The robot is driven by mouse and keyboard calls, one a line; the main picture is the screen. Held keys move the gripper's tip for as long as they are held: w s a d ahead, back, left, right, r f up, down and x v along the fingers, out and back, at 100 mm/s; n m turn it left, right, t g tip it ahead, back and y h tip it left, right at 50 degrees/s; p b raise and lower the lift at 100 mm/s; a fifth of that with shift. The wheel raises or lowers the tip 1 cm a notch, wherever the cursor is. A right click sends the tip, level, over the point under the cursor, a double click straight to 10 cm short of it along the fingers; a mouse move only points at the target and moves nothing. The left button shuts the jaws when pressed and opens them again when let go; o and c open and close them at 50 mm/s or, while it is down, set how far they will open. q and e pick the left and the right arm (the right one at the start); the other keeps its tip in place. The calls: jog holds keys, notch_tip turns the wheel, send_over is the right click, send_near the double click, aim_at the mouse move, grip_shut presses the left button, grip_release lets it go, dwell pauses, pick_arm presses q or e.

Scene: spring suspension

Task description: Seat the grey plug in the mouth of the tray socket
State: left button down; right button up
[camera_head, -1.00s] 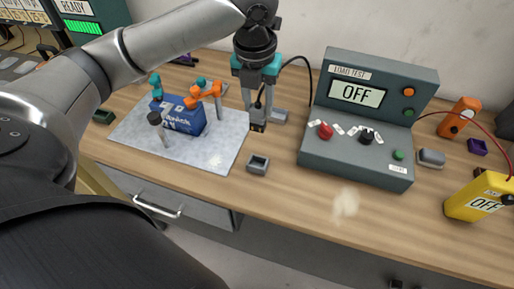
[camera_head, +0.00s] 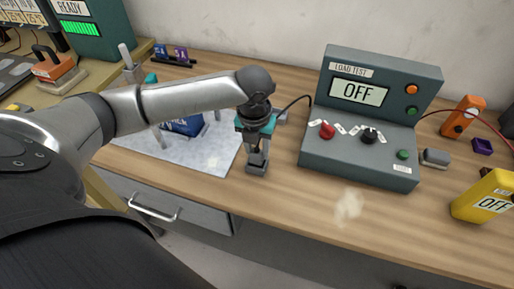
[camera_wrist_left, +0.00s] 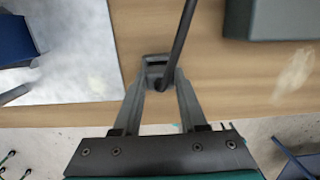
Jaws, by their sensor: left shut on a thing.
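The tray socket (camera_head: 257,170) is a small grey block on the wood near the front edge of the bench, right of the pale mat. My left gripper (camera_head: 258,157) points down directly over it, with fingertips at or just above its top. It is shut on the grey plug, which is mostly hidden between the fingers. In the left wrist view, the socket (camera_wrist_left: 155,58) shows just beyond the fingertips (camera_wrist_left: 160,80), and a black cable runs down to the held plug. Whether the plug is inside the mouth cannot be told. My right gripper is not in view.
The load test console (camera_head: 365,120) stands right of the gripper, with its cable arching to the left. The pale mat (camera_head: 215,155) lies left with a blue box (camera_head: 183,124) on it. A yellow meter (camera_head: 483,197) is at far right. The front bench strip is clear.

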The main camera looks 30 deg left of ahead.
pick_arm(q)
jog(key=shift+c, duration=2.3)
grip_release()
jog(key=shift+f, duration=0.1)
notch_tip(320, 180, up, 12)
jog(key=s+p, duration=0.1)
jog(key=p, duration=0.1)
jog(key=shift+s+d+p, duration=0.15)
jog(key=shift+s+p, duration=0.05)
jog(key=shift+p, duration=0.1)
